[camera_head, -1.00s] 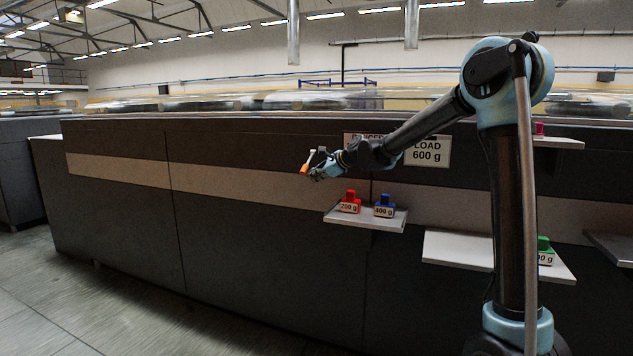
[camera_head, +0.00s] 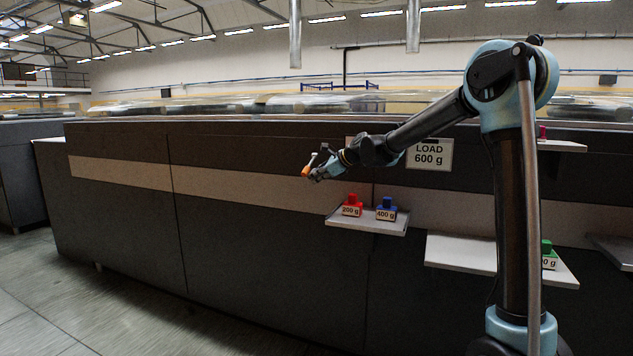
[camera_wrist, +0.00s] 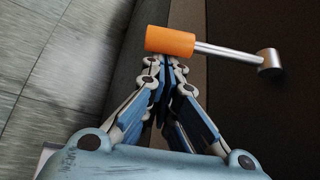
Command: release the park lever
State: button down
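The park lever has an orange grip (camera_head: 306,172), which also shows in the wrist view (camera_wrist: 170,41), and a pale metal rod (camera_wrist: 225,52) running to a round metal hub (camera_wrist: 270,62). In the head view it stands out from the machine's front with the grip low and the rod slanting up to the right. My gripper (camera_head: 318,173) is right at the grip. In the wrist view the fingers (camera_wrist: 166,66) come together at the tips, right by the grip, which lies across them and partly hides them. Contact cannot be told for sure; the grip does not appear clamped between them.
A small shelf (camera_head: 345,222) holds a red 200 g weight (camera_head: 352,208) and a blue 400 g weight (camera_head: 386,211). A lower shelf (camera_head: 460,254) holds a green weight (camera_head: 548,255). A LOAD 600 g sign (camera_head: 430,154) hangs on the machine (camera_head: 110,205). Floor at left is clear.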

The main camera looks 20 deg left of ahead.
notch_tip(320, 180, up, 10)
jog(key=s+m+g, duration=0.1)
jog(key=m+g, duration=0.4)
jog(key=g, duration=0.1)
jog(key=shift+s, duration=0.15)
jog(key=shift+r, duration=0.15)
dwell(0.7)
jog(key=d+r, duration=0.1)
jog(key=d, duration=0.8)
jog(key=shift+d+r, duration=0.15)
jog(key=shift+r, duration=0.05)
jog(key=shift+d, duration=0.1)
